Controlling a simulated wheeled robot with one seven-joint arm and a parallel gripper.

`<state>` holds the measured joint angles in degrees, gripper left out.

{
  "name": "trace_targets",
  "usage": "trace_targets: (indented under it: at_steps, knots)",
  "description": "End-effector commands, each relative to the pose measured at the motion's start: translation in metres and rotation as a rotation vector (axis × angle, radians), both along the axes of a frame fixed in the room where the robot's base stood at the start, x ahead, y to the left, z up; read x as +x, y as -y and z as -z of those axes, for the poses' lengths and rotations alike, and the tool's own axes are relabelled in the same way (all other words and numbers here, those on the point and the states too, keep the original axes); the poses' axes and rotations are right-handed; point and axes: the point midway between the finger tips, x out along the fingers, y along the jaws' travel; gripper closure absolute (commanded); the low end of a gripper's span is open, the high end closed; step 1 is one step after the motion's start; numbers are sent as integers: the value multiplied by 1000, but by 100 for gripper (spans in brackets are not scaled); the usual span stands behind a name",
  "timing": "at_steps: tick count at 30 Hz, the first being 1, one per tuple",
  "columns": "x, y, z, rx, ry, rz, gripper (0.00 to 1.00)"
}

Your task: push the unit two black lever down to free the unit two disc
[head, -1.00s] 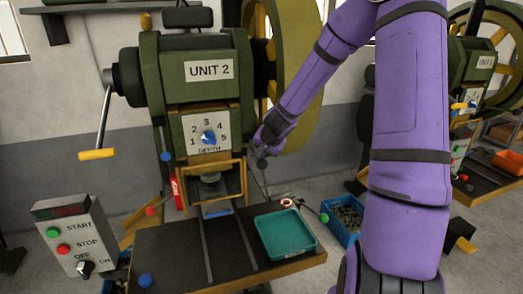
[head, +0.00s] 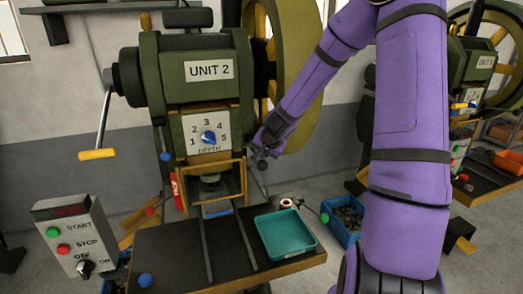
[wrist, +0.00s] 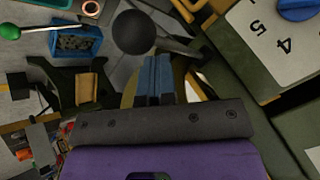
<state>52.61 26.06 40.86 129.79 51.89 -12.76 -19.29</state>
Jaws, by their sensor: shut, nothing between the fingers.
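The unit two press (head: 195,85) stands left of centre in the head view, with a "UNIT 2" label. A black ball knob (head: 262,165) on a lever sits at the right side of its guard; it shows large in the wrist view (wrist: 133,32), with its rod running right. My gripper (head: 260,148) is just above the knob in the head view. In the wrist view its fingers (wrist: 160,78) are closed together and empty, close to the knob and rod; I cannot tell whether they touch. I cannot make out the disc clearly inside the guard.
A blue crate (head: 345,222) stands on the floor to the right. The control box (head: 75,238) is at left. The yellow guard frame (head: 243,182) is close to my gripper.

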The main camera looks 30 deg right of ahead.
Motion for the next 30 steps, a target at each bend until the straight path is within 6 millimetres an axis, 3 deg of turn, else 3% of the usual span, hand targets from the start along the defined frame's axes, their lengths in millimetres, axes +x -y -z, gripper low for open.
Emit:
trace_targets:
  at_steps: [9,30]
  knots:
    - [0,-1,-2,0,-3,-2,100]
    - [6,0,-36,-4,-6,-4,100]
